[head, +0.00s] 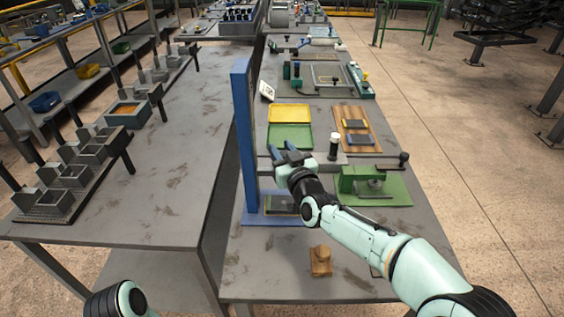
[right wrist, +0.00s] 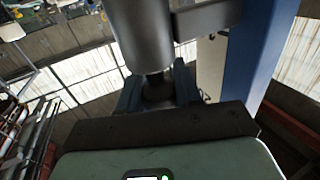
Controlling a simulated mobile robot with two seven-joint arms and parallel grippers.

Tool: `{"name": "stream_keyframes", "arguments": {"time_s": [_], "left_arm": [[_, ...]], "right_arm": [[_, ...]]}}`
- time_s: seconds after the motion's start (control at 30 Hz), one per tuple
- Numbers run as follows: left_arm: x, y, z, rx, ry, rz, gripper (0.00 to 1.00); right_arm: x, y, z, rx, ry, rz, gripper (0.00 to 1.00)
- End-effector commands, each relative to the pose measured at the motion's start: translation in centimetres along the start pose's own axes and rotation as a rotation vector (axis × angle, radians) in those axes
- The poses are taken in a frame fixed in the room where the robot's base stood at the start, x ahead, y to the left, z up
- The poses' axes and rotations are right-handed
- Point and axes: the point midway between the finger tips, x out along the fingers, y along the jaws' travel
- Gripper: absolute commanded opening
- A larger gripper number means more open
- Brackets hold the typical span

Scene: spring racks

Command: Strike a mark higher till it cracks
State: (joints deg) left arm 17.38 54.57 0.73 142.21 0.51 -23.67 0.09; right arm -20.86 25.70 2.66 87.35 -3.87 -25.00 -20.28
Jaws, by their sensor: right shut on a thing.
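A tall blue upright post (head: 243,130) stands on a blue base (head: 262,217) at the near left of the right-hand table. A dark flat piece (head: 284,204) lies on that base. My right gripper (head: 284,154) is beside the post, above the base. In the right wrist view its blue fingers (right wrist: 156,92) are shut on the narrow neck of a grey cylindrical weight (right wrist: 144,38). The post (right wrist: 255,50) rises right beside it there. The gripper mostly hides the weight in the head view. My left gripper is out of view.
A green vise-like device (head: 372,186) stands right of my gripper. A small wooden piece (head: 320,260) sits at the near edge. Yellow (head: 289,113) and green (head: 289,136) trays and a wooden board (head: 347,117) lie behind. A small white card (head: 267,90) stands behind the post.

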Motion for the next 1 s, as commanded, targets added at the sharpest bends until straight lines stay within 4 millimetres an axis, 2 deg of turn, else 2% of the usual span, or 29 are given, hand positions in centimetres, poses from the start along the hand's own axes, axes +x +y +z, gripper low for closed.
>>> {"name": "stream_keyframes", "arguments": {"time_s": [0.03, 0.1, 0.27, 0.4, 0.6, 1.0], "left_arm": [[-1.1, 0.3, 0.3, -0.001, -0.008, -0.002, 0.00], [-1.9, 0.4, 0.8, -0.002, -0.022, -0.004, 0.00], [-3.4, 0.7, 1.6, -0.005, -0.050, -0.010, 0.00], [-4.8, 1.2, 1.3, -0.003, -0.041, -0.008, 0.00], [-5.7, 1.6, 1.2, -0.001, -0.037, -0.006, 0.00], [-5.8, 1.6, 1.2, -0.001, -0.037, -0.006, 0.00]], "right_arm": [[0.0, 0.0, -2.6, -0.002, 0.012, 0.001, 0.00], [0.0, 0.0, -4.6, 0.000, 0.011, 0.000, 0.00], [0.0, 0.0, -8.5, -0.001, 0.011, 0.001, 0.00], [0.0, 0.0, -10.8, -0.001, 0.009, 0.000, 0.00], [0.0, 0.0, -12.3, -0.001, 0.007, 0.000, 0.00], [0.0, 0.0, -12.2, -0.001, 0.002, 0.000, 0.00]]}}
